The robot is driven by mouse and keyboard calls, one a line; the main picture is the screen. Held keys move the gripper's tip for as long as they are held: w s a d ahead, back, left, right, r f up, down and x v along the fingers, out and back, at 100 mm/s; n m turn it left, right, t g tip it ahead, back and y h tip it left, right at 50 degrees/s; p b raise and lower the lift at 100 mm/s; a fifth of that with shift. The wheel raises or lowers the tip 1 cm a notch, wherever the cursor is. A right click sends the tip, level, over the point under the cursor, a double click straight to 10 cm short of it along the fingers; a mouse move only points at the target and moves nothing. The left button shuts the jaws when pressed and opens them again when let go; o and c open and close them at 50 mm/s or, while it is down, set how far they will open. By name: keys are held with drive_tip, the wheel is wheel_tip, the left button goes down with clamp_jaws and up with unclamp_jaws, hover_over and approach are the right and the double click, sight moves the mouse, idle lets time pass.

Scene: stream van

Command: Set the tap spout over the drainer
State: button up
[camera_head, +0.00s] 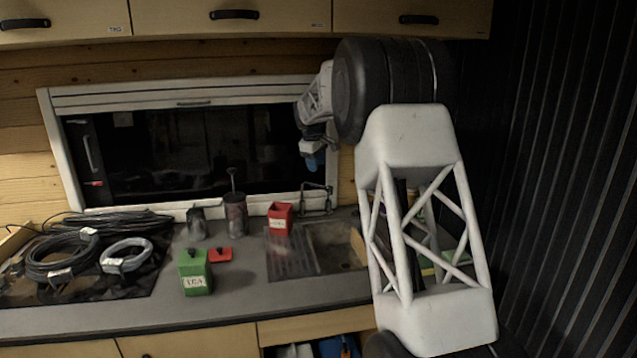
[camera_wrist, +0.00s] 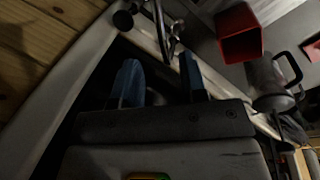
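The thin metal tap (camera_head: 317,187) stands behind the sink, under the window sill. It also shows at the top of the wrist view (camera_wrist: 161,28), just beyond the fingers. In the head view its outline is small and dark, so I cannot tell exactly where the spout points. The ribbed drainer (camera_head: 290,262) is the left part of the sink unit, and the basin (camera_head: 338,246) is to its right. My gripper (camera_head: 314,163) hangs above the tap, in front of the window. In the wrist view its two blue fingers (camera_wrist: 161,76) are apart with nothing gripped between them.
A red open container (camera_head: 280,217) stands at the drainer's back, and it shows beside the tap in the wrist view (camera_wrist: 239,33). A dark plunger pot (camera_head: 236,214), a green tea canister (camera_head: 195,272) and a red lid (camera_head: 220,254) stand left. Coiled cables (camera_head: 65,255) lie far left.

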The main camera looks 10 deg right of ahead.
drive_tip(key=shift+f, duration=0.1)
idle(0.3)
drive_tip(key=shift+w+d+f, duration=0.2)
drive_tip(key=shift+f, duration=1.05)
drive_tip(key=shift+w+d+f, duration=0.15)
drive_tip(key=shift+f, duration=1.1)
drive_tip(key=shift+w+d+f, duration=0.2)
drive_tip(key=shift+f, duration=1.05)
clamp_jaws()
